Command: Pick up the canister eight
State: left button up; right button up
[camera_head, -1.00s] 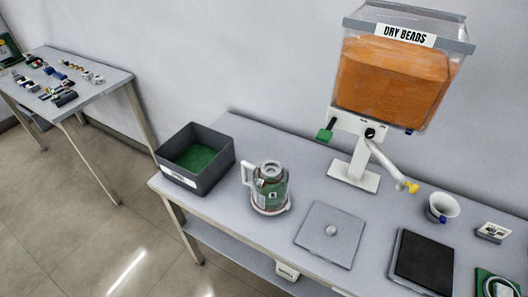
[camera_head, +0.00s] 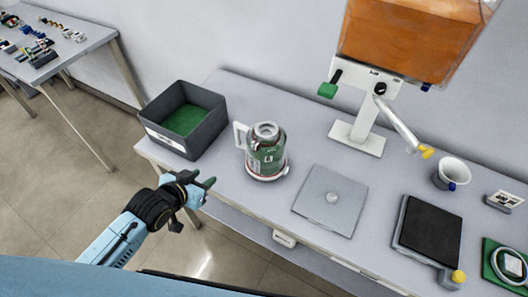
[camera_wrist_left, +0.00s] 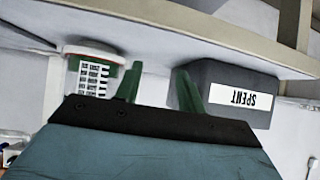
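A green and white canister (camera_head: 265,158) with a white handle on its left side stands upright on the grey table (camera_head: 260,92), on a pale reddish-rimmed base. I cannot read a number on it. It also shows upside down in the left wrist view (camera_wrist_left: 92,72), with a barcode-like label. My left gripper (camera_head: 207,190) is at the table's front edge, to the left of and nearer than the canister, apart from it. In the left wrist view its two green fingers (camera_wrist_left: 158,88) are spread with nothing between them. My right gripper is not in view.
A dark bin (camera_head: 210,132) with green inside stands left of the canister; its label reads SPENT in the left wrist view (camera_wrist_left: 240,97). To the right are a flat grey plate (camera_head: 345,186), an orange-filled dispenser (camera_head: 400,35), a white cup (camera_head: 452,170) and a black pad (camera_head: 432,232).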

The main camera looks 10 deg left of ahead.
pick_arm(q)
jog(key=m+t+h, duration=0.1)
jog(key=t+h, duration=0.1)
send_near(236, 133)
jog(key=shift+b+x, duration=1.4)
jog(key=shift+x, duration=4.05)
jog(key=shift+a, duration=0.1)
jog(key=shift+c, duration=0.2)
grip_shut()
